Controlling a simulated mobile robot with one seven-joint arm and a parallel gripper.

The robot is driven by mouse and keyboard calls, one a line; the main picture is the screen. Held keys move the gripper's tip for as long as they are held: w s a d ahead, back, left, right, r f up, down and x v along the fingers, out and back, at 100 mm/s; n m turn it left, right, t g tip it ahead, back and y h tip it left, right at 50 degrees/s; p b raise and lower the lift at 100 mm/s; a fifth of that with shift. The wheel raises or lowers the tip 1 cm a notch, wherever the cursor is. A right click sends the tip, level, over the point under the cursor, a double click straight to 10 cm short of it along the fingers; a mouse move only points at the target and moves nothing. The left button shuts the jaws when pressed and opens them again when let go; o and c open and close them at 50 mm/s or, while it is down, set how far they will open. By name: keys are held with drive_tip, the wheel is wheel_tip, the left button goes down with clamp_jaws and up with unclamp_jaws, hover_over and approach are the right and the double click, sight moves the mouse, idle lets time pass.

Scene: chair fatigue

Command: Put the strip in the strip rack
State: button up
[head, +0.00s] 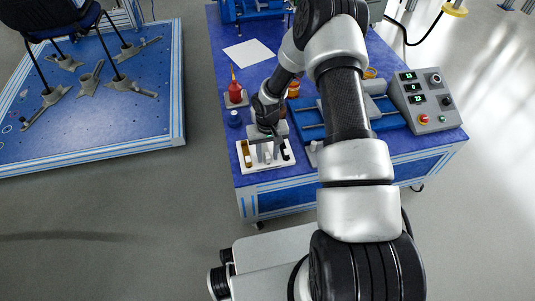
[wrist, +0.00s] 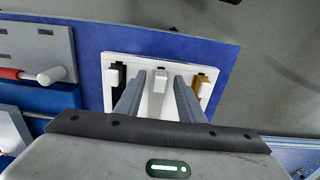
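The strip rack (wrist: 135,59) is a white plate at the near left corner of the blue table; it also shows in the head view (head: 254,168). In the wrist view it carries a black piece (wrist: 115,78) at left, a white upright piece (wrist: 156,78) in the middle and a brass-coloured piece (wrist: 203,88) at right. I cannot tell which is the task's strip. My gripper (wrist: 159,75) points down over the rack, its two grey fingers apart on either side of the white piece, with visible gaps. My gripper also shows in the head view (head: 267,154). The fingers hide part of the rack.
A control box (head: 425,100) and a blue fixture (head: 389,114) are at right. A white sheet (head: 249,52) lies farther back. A chair stands on a platform (head: 110,125) at left.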

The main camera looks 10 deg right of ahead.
wheel_tip(320, 180, up, 18)
drive_tip(key=p, duration=0.4)
drive_tip(key=shift+f+p, duration=0.25)
drive_tip(key=shift+p, duration=0.1)
drive_tip(key=s+d+r+t+h, duration=0.1)
drive_tip(key=s+r, duration=0.3)
drive_tip(key=r, duration=0.8)
drive_tip(key=s+d+r+t, duration=0.15)
drive_tip(key=s+r, duration=0.25)
drive_tip(key=r, duration=0.8)
drive_tip(key=s+a+r+t+y, duration=0.1)
drive_tip(key=s+r+t, duration=0.1)
drive_tip(key=s+r, duration=0.45)
drive_tip(key=s+a+r+t, duration=0.1)
drive_tip(key=s+r, duration=0.2)
drive_tip(key=s, duration=0.7)
wheel_tip(320, 180, up, 22)
drive_tip(key=p, duration=2.2)
drive_tip(key=shift+s+a+r+p, duration=0.25)
drive_tip(key=shift+s+p, duration=0.05)
drive_tip(key=shift+p, duration=0.05)
drive_tip(key=shift+c, duration=0.5)
